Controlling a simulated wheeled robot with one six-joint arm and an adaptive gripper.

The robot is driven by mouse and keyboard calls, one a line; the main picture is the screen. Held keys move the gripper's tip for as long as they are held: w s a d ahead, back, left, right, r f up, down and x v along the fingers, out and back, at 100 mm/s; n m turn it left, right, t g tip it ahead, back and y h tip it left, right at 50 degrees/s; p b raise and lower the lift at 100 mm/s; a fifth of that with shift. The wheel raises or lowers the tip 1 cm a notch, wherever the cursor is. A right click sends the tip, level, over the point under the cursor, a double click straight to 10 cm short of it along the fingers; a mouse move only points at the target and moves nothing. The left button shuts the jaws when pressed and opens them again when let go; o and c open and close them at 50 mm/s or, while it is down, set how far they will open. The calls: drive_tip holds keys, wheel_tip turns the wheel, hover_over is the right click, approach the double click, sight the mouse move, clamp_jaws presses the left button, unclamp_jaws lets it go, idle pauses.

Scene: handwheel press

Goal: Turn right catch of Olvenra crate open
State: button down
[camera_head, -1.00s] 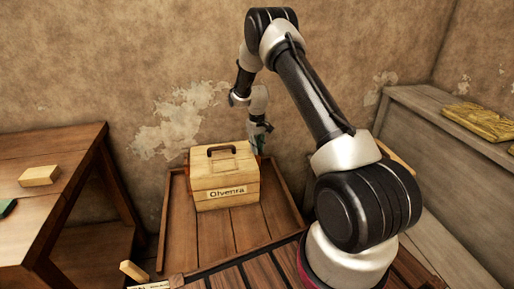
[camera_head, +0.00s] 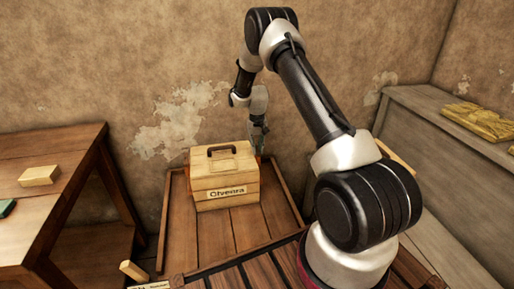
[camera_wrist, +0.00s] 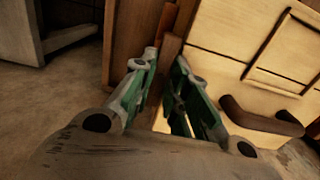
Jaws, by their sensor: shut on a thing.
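The Olvenra crate (camera_head: 226,180) is a pale wooden box with a dark handle on its lid and a name label on its front. It stands upright on a wooden tray. In the wrist view its pale boards (camera_wrist: 235,40) fill the right side. My gripper (camera_head: 260,152) is at the crate's right side, low beside the lid. In the wrist view my gripper (camera_wrist: 166,62) has its green fingers closed around a narrow brown piece, the right catch (camera_wrist: 171,48). The fingers hide much of the catch, so its exact angle is unclear.
The tray (camera_head: 285,205) has raised edges and bare boards around the crate. A wooden table (camera_head: 60,150) with a small block stands at the left. A grey bench (camera_head: 440,130) is at the right. The plastered wall is close behind.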

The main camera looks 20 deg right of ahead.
drive_tip(key=c, duration=1.4)
unclamp_jaws()
wheel_tip(320, 180, up, 12)
